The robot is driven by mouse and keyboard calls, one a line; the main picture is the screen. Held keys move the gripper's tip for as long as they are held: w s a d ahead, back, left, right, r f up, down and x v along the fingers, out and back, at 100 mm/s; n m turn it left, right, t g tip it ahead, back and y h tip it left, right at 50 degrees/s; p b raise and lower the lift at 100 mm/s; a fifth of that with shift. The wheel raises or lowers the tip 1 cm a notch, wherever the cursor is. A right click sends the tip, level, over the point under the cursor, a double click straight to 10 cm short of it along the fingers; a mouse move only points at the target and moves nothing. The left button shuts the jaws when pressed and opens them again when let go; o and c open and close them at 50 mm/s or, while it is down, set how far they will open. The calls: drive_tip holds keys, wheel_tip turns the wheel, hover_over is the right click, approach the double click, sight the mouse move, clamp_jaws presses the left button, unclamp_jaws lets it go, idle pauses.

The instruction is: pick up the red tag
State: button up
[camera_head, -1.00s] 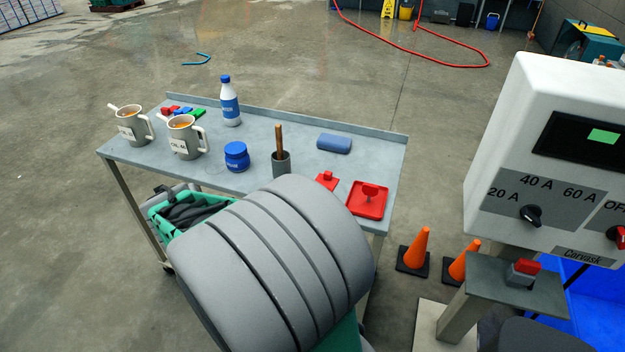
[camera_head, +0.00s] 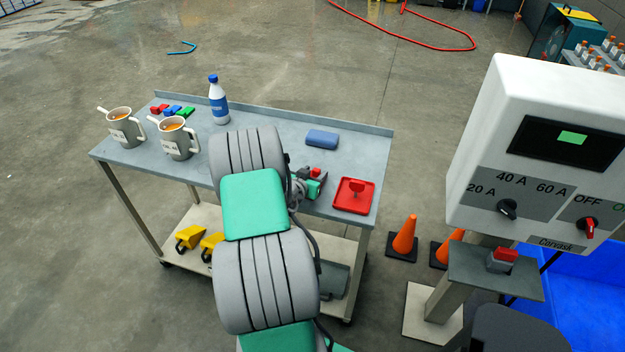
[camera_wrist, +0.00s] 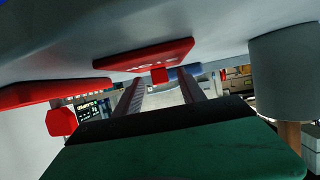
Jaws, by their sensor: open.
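The red tag (camera_wrist: 145,56) lies flat on the grey tabletop. It is a small red plate with white lettering and a red stub (camera_wrist: 159,76) standing out of it. The wrist view is upside down, so the tabletop is above. My gripper (camera_wrist: 161,88) is open, with its two fingers pointing at the tag and the stub in line between their tips; I cannot tell if they touch. In the head view, part of the tag (camera_head: 316,171) shows beside my gripper (camera_head: 311,183), and my arm hides the rest.
A red tray (camera_head: 354,206) with a red knob stands right of the tag. A blue case (camera_head: 322,138) lies behind. Two mugs, a bottle (camera_head: 218,105) and small coloured pieces stand left.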

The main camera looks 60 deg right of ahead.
clamp_jaws()
idle(0.5)
